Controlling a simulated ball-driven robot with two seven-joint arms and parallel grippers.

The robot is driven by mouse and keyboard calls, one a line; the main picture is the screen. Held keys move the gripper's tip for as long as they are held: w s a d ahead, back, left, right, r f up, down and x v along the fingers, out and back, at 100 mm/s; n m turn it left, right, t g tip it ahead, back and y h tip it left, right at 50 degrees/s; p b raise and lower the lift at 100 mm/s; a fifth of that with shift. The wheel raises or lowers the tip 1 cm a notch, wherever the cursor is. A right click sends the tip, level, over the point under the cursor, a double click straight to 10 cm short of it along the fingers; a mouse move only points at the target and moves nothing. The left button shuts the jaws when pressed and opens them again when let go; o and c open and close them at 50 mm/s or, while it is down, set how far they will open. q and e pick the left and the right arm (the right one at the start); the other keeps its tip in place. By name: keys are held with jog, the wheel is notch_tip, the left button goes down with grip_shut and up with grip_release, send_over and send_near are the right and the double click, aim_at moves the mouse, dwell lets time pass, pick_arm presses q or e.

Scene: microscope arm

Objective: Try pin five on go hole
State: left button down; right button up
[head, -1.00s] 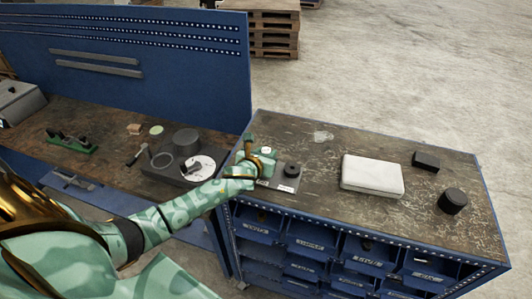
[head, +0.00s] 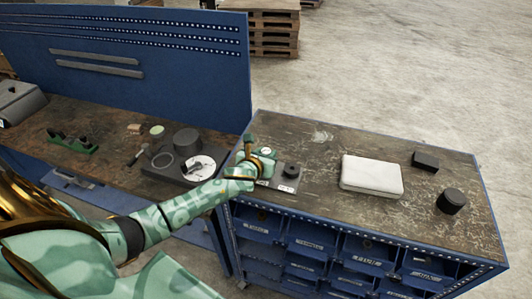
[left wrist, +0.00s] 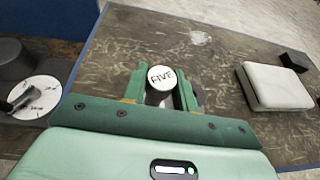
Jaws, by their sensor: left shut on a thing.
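Pin five, with a white round top marked "FIVE" (left wrist: 161,77), stands between the two green fingers of my left gripper (left wrist: 160,92) in the left wrist view. The fingers are shut on it. In the head view my left gripper (head: 262,157) is over the left end of the right-hand bench, beside a small grey gauge block (head: 290,172) with a dark round piece and a white label. The lower end of the pin and any hole under it are hidden by the gripper. My right gripper is not in view.
On the left bench are a white dial disc (head: 198,168), a grey cylinder (head: 186,140) and a green stand (head: 75,143). The bench middle is clear.

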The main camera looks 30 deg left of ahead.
pick_arm(q)
jog(key=shift+f+b, duration=0.4)
jog(key=shift+f, duration=0.25)
dwell(0.7)
dwell(0.9)
notch_tip(320, 180, up, 7)
jog(key=p, duration=0.8)
jog(key=shift+r, duration=0.1)
